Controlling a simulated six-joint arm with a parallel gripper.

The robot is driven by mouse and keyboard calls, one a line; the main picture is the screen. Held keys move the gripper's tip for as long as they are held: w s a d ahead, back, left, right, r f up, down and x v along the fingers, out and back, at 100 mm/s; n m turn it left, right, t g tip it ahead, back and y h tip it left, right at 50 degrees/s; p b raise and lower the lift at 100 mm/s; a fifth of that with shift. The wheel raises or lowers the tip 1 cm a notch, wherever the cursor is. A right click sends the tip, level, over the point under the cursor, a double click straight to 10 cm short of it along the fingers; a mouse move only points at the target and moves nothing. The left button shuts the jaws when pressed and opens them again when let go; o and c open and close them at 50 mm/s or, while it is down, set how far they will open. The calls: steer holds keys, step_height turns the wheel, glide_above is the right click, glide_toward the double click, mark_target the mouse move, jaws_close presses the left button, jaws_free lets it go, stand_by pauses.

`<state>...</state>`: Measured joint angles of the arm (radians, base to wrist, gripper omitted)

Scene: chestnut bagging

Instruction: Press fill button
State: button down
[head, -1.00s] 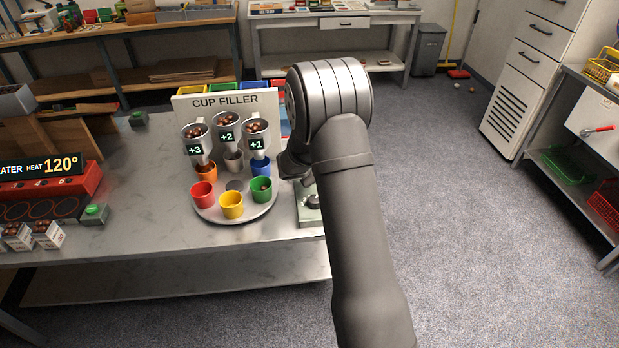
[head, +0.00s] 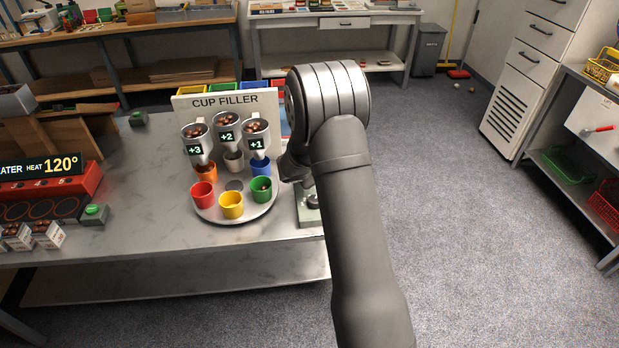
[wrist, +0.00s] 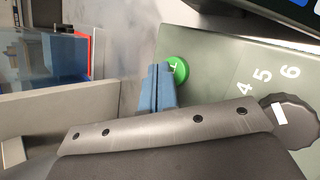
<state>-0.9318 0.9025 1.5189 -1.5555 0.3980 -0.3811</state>
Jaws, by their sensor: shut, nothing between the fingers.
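The green fill button (wrist: 178,69) sits on a grey-green control box (wrist: 225,62) in the wrist view. My gripper (wrist: 160,72) has its two blue fingers closed together and empty. The fingertips are right at the button's left edge and cover part of it; I cannot tell whether they press it. In the head view the control box (head: 306,218) stands right of the cup filler (head: 226,103), and my arm hides the button and the fingertips.
A dark knob (wrist: 288,122) beside printed numbers is on the same box. A round tray (head: 218,215) carries coloured cups, including yellow (head: 231,205) and green (head: 261,189), below three chestnut hoppers. A heater (head: 45,190) with its own green button stands at left.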

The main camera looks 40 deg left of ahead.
steer(key=shift+f, duration=0.4)
stand_by(0.7)
steer(key=shift+r, duration=0.8)
steer(key=shift+r, duration=2.5)
steer(key=shift+r, duration=1.95)
steer(key=shift+f, duration=0.1)
